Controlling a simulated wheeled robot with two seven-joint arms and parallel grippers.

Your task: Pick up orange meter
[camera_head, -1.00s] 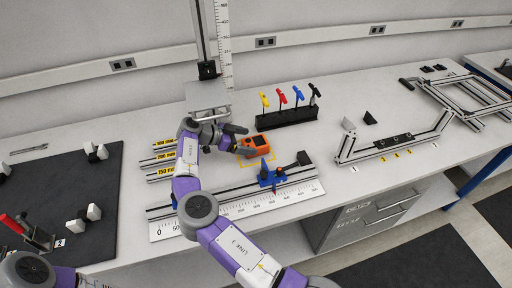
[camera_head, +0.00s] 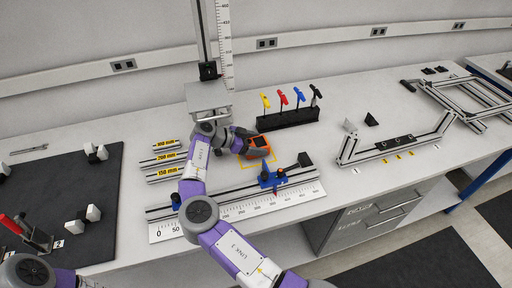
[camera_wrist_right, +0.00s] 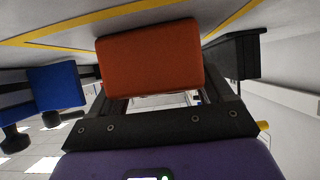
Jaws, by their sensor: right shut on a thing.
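The orange meter (camera_head: 262,141) is on the white bench inside a yellow outline, in front of the tool rack. It fills the upper middle of the right wrist view as an orange block (camera_wrist_right: 150,58), between the fingers. My right gripper (camera_head: 254,146) is shut on the meter, with fingers along its sides. Whether the meter touches the bench is hard to tell. My left gripper is out of the head view; only part of the left arm shows at the lower left.
A black rack (camera_head: 287,119) with yellow, red, blue and black tools stands behind the meter. A ruler rail (camera_head: 240,204) with a blue slider (camera_head: 271,179) lies in front. Marked bars (camera_head: 164,160) lie left. An aluminium frame (camera_head: 395,148) sits to the right.

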